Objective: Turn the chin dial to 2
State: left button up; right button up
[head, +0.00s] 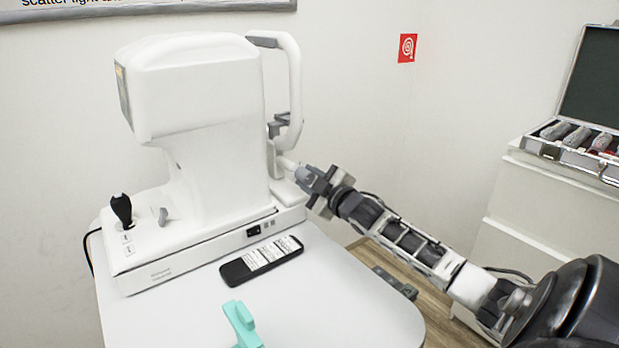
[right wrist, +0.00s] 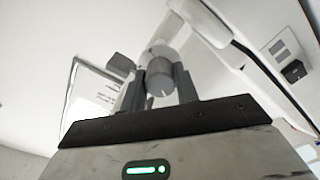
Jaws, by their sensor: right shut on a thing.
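The white eye-test machine (head: 215,140) stands on the table, with its chin-rest frame (head: 295,90) on its right side. My right gripper (head: 311,181) reaches in from the right to the lower part of that frame. In the right wrist view, the fingers of this gripper (right wrist: 160,90) are shut on the grey round chin dial (right wrist: 159,82), one on each side. A small pale mark shows on the dial's face; I cannot read any number. In the head view the gripper mostly hides the dial. My left gripper is not in view.
A black remote-like device with a white label (head: 262,260) and a teal object (head: 241,323) lie on the white table (head: 340,305). A joystick (head: 122,208) stands on the machine's base. An open case (head: 575,140) sits on a white cabinet (head: 535,200) at right.

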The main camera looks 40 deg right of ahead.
dwell(0.4)
jog(key=o, duration=1)
jog(key=shift+c, duration=0.2)
jog(key=shift+s, duration=0.15)
jog(key=s+a+p, duration=0.1)
jog(key=s, duration=1.4)
jog(key=shift+s+a, duration=0.3)
jog(key=shift+a, duration=0.1)
